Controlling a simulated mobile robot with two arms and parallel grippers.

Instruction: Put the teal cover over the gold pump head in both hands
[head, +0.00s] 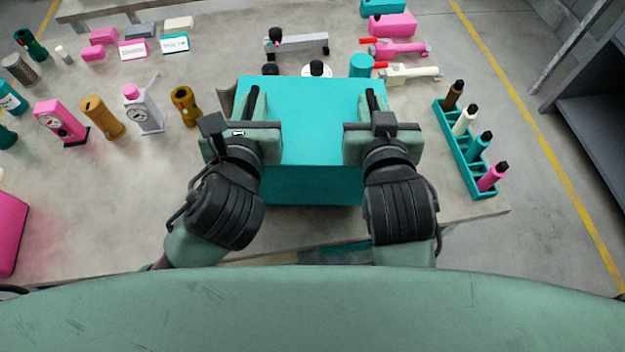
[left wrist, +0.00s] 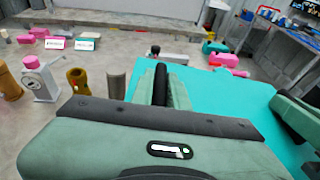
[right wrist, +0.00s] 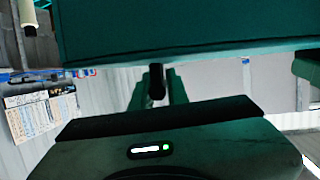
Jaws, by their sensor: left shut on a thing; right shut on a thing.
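The teal cover (head: 312,120) is a large box-like piece at the middle of the table's front side in the head view. My left gripper (head: 251,98) is shut on its left side, and my right gripper (head: 371,98) is shut on its right side. The cover also shows in the left wrist view (left wrist: 222,100) and from low down in the right wrist view (right wrist: 180,25). The gold pump head cannot be made out; anything beneath the cover is hidden. A grey curved edge shows just left of the cover.
A teal rack (head: 464,150) with several bottles stands to the right. A brass fitting (head: 185,106), a grey gauge device (head: 146,110), a gold cylinder (head: 102,118) and a pink gauge device (head: 61,122) stand left. A teal cylinder (head: 361,66) and pink tools lie behind the cover.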

